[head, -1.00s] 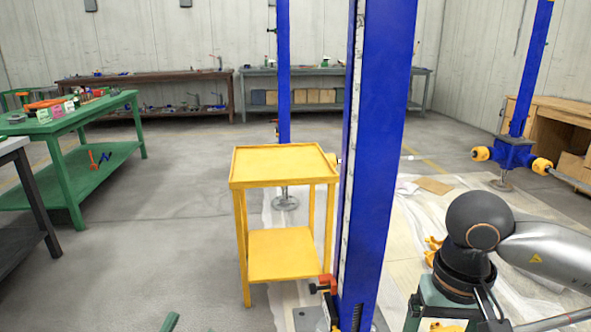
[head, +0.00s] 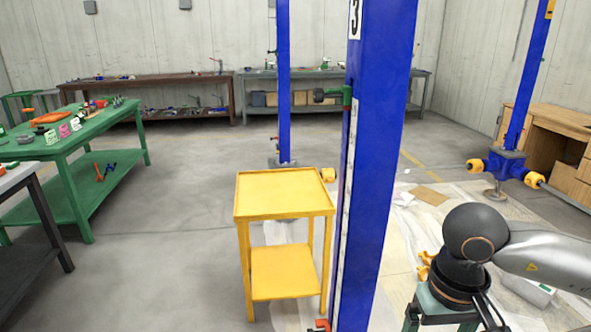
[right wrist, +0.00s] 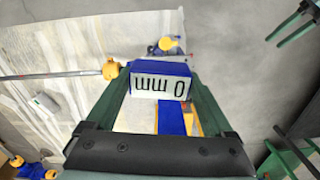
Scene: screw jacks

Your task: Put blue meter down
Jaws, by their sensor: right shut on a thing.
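The blue meter (right wrist: 160,82) is a small blue block with a white face reading "0 mm", upside down in the right wrist view. My right gripper (right wrist: 160,90) is shut on it, with a green finger on each side. In the head view my right arm comes in at the lower right, and its green gripper body (head: 440,315) is cut off by the bottom edge. The fingertips and the meter do not show there. My left gripper is in neither view now.
A yellow cart (head: 284,195) with an empty top stands just left of a tall blue column (head: 375,170). A green table (head: 62,145) with several items is at the left. Another blue column (head: 520,90) stands at the right. Grey floor (head: 165,230) left of the cart is clear.

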